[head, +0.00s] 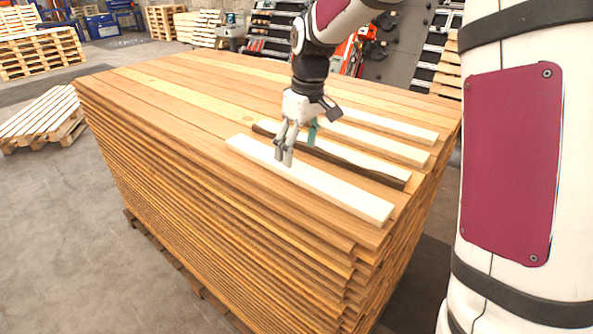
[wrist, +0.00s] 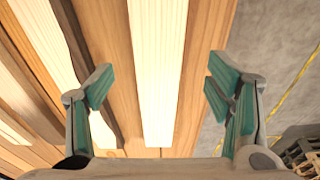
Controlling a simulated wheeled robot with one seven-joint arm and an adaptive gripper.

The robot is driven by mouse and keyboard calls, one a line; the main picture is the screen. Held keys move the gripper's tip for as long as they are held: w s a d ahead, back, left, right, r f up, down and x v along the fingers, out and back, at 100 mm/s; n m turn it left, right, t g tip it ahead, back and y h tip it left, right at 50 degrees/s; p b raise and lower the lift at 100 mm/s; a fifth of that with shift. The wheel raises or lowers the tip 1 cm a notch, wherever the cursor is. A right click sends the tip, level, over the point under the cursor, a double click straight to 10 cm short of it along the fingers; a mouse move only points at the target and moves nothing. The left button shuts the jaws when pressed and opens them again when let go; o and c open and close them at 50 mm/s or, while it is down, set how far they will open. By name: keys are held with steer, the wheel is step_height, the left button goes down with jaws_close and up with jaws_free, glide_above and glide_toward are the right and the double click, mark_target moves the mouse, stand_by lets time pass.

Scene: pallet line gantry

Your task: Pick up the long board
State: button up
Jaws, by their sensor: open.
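A long pale board (head: 335,192) lies flat on top of the timber stack, nearest the front edge. It looks the longest of the loose pale boards. My gripper (head: 283,155) is over this board with its fingers pointing down. In the wrist view the same board (wrist: 158,50) runs up the picture between the two open fingers of my gripper (wrist: 160,78), with a gap on each side. The jaws are empty. Whether the fingertips touch the stack beneath cannot be told.
A bark-edged board (head: 365,170) lies just behind, and two more pale boards (head: 395,147) (head: 405,127) lie beyond it. The stack (head: 200,190) is broad, with bare planks at the left. Pallets (head: 45,115) stand on the floor at left.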

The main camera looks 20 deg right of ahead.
mark_target(296, 168)
steer(key=shift+w+f+p, duration=0.15)
steer(key=shift+f+p, duration=0.2)
steer(key=shift+f, duration=0.95)
steer(key=shift+w+f+p, duration=0.15)
steer(key=shift+f+p, duration=0.15)
steer(key=shift+f, duration=1)
steer(key=c, duration=1.5)
